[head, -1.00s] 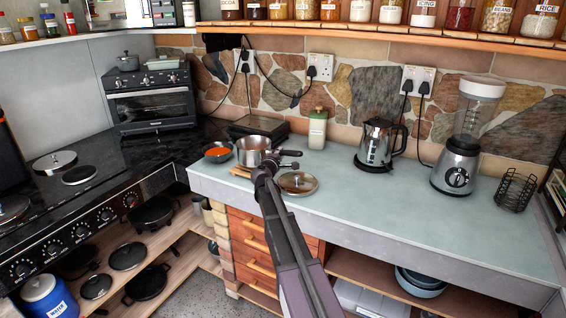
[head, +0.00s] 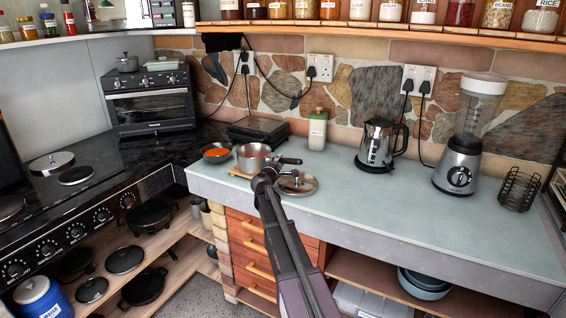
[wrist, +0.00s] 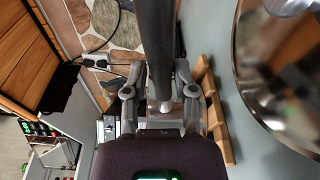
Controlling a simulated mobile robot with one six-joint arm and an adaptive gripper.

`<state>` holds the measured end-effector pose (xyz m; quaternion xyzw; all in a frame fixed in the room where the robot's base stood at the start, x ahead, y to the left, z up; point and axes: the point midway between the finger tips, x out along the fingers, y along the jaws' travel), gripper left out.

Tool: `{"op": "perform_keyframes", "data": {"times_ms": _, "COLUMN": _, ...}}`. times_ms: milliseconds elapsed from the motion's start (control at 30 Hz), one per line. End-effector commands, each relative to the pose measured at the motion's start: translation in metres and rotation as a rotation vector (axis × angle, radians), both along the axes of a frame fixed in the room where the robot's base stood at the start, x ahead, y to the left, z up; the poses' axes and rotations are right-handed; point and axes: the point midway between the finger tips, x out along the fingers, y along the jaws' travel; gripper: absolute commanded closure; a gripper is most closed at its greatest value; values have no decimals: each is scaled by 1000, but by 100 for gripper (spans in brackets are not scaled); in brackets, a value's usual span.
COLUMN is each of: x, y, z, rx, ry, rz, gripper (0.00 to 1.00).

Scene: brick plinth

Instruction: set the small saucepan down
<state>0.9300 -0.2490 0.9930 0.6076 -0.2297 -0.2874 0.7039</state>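The small saucepan (head: 253,158) is a steel pan with a dark handle (head: 290,161) pointing right. It is upright over a wooden trivet (head: 238,173) on the pale worktop; I cannot tell whether its base touches the trivet. My gripper (head: 267,174) is at the pan's near right side, shut on the handle. In the wrist view the dark handle (wrist: 154,45) runs down between the fingers of my gripper (wrist: 160,104). The trivet (wrist: 218,125) shows to the right of the fingers. The pan's body is not clearly seen there.
A round lid (head: 297,184) lies just right of the gripper; it also shows in the wrist view (wrist: 270,75). A pan of orange food (head: 216,152) stands close left. A cream jar (head: 317,131) and kettle (head: 378,146) stand behind. The front right worktop is clear.

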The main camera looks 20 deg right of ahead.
Motion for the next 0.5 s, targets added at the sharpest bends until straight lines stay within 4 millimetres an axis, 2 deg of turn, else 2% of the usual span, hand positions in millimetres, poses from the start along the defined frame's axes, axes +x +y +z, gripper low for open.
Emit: {"op": "perform_keyframes", "data": {"times_ms": 500, "x": 0, "y": 0, "z": 2, "rx": 0, "ry": 0, "rz": 1, "gripper": 39}}
